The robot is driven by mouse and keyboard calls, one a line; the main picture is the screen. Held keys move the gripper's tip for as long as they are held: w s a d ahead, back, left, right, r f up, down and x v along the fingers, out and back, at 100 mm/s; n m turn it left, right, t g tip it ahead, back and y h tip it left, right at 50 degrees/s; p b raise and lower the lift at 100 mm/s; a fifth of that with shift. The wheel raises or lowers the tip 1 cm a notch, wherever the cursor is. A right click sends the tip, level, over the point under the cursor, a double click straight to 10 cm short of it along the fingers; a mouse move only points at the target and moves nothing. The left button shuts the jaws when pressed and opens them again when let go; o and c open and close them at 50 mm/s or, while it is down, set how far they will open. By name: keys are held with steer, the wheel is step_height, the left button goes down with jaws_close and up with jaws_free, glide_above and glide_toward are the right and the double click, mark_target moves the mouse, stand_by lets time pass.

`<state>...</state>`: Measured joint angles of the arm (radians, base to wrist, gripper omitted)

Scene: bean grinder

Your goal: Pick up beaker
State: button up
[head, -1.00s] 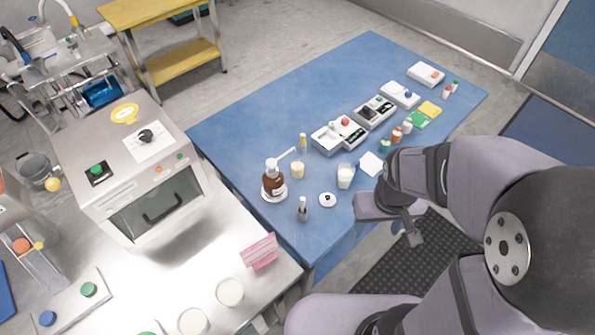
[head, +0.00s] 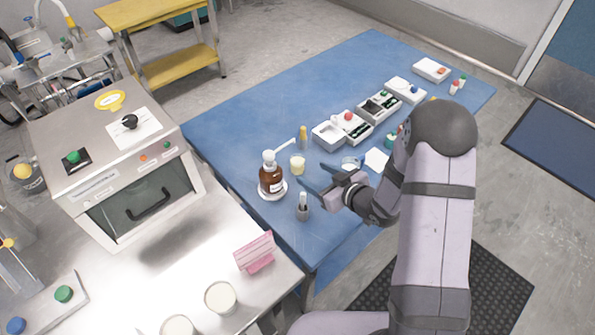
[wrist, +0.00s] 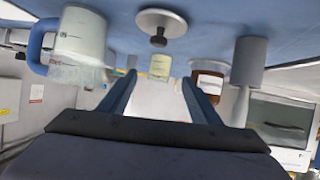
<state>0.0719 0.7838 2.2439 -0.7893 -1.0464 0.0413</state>
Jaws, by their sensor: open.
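A small clear beaker with pale yellow contents (head: 298,165) stands upright on the blue table, near the brown bottle. In the wrist view, which looks upside down, this beaker (wrist: 160,67) shows between and beyond the fingertips. My gripper (head: 312,177) is low over the table to the right of the beaker, its fingers spread and pointing left towards it. In the wrist view, the gripper (wrist: 158,78) is open with nothing held. A larger pale vessel (head: 350,162) is partly hidden behind my gripper; its blue handle shows in the wrist view (wrist: 40,47).
A small white disc with a dark knob (wrist: 162,22) is close by. White trays (head: 340,130) lie behind.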

mark_target(302, 166)
steer(key=shift+w+a+f, duration=0.15)
steer(key=shift+w+a, duration=0.15)
steer(key=shift+w, duration=0.05)
steer(key=shift+p+x, duration=1.3)
steer(key=shift+x, duration=2.2)
steer(key=shift+s+f, duration=0.1)
steer(key=shift+f, duration=0.05)
steer(key=shift+c, duration=0.4)
steer(key=c, duration=1.1)
steer(key=shift+r, duration=0.35)
steer(key=shift+r+p, duration=1.25)
steer(key=shift+r, duration=0.25)
steer(key=shift+s+d+p, duration=0.4)
steer(key=shift+s+d, duration=2.95)
steer(key=shift+s, duration=0.75)
steer(key=shift+s+d+p, duration=0.35)
steer(key=shift+s+d, duration=3)
steer(key=shift+s, duration=0.75)
steer(key=shift+s+d+p, duration=0.4)
steer(key=shift+s+d, duration=2.95)
steer(key=shift+s, duration=0.75)
